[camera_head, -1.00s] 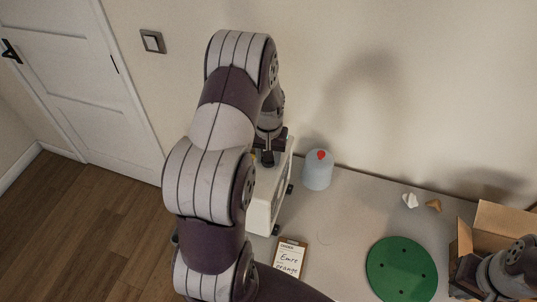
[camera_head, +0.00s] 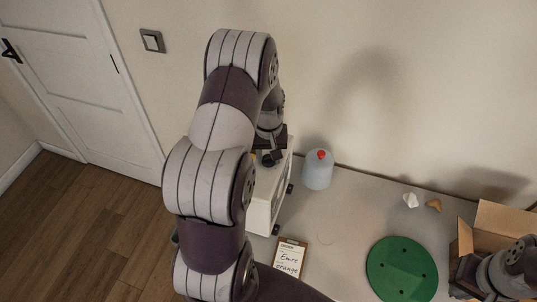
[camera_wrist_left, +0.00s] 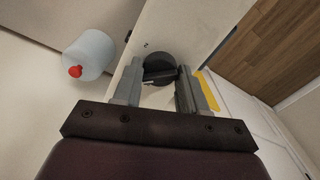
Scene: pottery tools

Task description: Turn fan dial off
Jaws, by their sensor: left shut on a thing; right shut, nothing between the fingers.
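The black dial (camera_wrist_left: 158,68) sits on the pale top face of a white box-shaped unit (camera_head: 262,208). In the left wrist view, the two fingers of my left gripper (camera_wrist_left: 158,85) stand on either side of the dial's raised bar and are shut on it. In the head view, my left gripper (camera_head: 270,157) is over the top of the unit, and my arm hides much of the unit. My right gripper (camera_head: 468,280) is at the lower right by a cardboard box, shut and empty, partly cut off by the frame.
A pale blue-grey container with a red knob (camera_head: 317,172) stands just right of the unit. A clipboard (camera_head: 290,258), a green round board (camera_head: 402,268), two small lumps (camera_head: 422,202) and the open cardboard box (camera_head: 503,222) are on the table. The table's middle is clear.

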